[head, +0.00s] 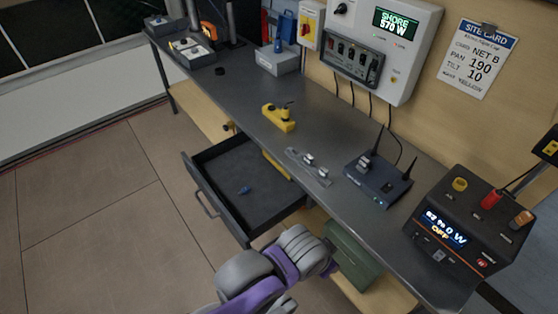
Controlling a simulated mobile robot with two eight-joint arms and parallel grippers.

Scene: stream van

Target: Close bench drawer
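The bench drawer (270,163) is dark grey and stands pulled well out from under the bench top, toward the left front. Its front panel with the bar handle (206,204) faces the floor side. A small blue object (245,190) lies on the drawer's floor. One of my arms, grey and purple, shows at the bottom middle, close to the drawer's near corner in the picture. I cannot tell whether it touches the drawer. No gripper fingers show, and I cannot tell which arm it is.
On the bench top (240,105) stand a yellow tool (279,118), a metal strip (308,168), a router (378,182) and a power unit (464,228). A green box (352,262) is below the bench. The floor (95,190) left of the drawer is clear.

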